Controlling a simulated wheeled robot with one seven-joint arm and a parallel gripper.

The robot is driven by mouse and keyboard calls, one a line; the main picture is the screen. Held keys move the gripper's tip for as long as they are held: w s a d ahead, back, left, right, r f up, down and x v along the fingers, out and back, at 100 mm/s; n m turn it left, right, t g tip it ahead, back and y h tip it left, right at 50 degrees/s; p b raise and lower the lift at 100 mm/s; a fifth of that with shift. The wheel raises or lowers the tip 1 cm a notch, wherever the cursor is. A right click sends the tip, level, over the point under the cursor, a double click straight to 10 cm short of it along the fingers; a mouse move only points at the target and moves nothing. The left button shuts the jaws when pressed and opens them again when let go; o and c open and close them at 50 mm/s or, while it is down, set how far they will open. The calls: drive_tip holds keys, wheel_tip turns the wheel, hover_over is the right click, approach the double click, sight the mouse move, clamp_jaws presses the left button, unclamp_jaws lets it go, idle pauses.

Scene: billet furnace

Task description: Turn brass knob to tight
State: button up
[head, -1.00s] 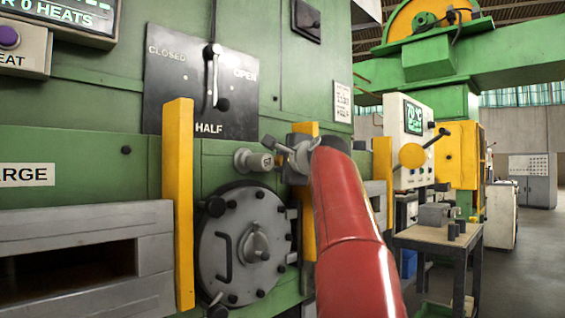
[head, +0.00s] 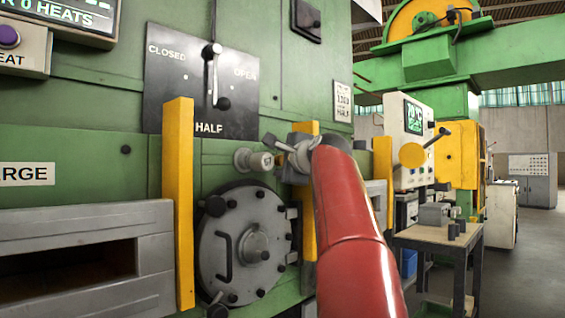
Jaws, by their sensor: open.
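No plainly brass-coloured knob stands out. A small pale metal knob (head: 262,161) sticks out of the green furnace front, just above a round grey cover. I cannot tell for sure that it is the brass knob, and no tight mark is readable. My gripper (head: 276,147), at the end of my red arm, is beside and slightly above this knob, on its right. Its grey fingers point left and are open. They look empty. I cannot tell whether a finger touches the knob. The round grey cover (head: 226,243) is bolted and has a central boss.
A yellow post (head: 178,205) stands left of the cover, and another (head: 308,220) stands behind my arm. A lever (head: 213,75) sits on a black plate marked closed, half and open. A workbench (head: 440,240) stands at the right, with open floor beyond.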

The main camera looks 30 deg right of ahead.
drive_tip(key=s+b, duration=0.1)
drive_tip(key=s, duration=0.6)
drive_tip(key=shift+s+a+r+b, duration=0.15)
drive_tip(key=shift+s+b, duration=0.15)
drive_tip(key=shift+b, duration=0.1)
drive_tip(key=s+a+f+n+g+y, duration=0.1)
drive_tip(key=s+a+f+n+g, duration=0.35)
drive_tip(key=f, duration=0.75)
drive_tip(key=s+a+f+n+g, duration=0.2)
drive_tip(key=s+a+f+n, duration=0.4)
drive_tip(key=f, duration=0.6)
drive_tip(key=s+a+f+n+g+y, duration=0.1)
drive_tip(key=s+a+f+n+g, duration=0.25)
drive_tip(key=s+a+f, duration=0.55)
drive_tip(key=s+f+n+g, duration=0.1)
drive_tip(key=s+f+n, duration=0.2)
drive_tip(key=f, duration=0.5)
drive_tip(key=s+d+f+n+g+h, duration=0.1)
drive_tip(key=s+f+n, duration=0.2)
drive_tip(key=s+f, duration=0.2)
wheel_tip(320, 180, down, 3)
drive_tip(key=shift+d+r, duration=0.1)
drive_tip(key=shift+d, duration=0.15)
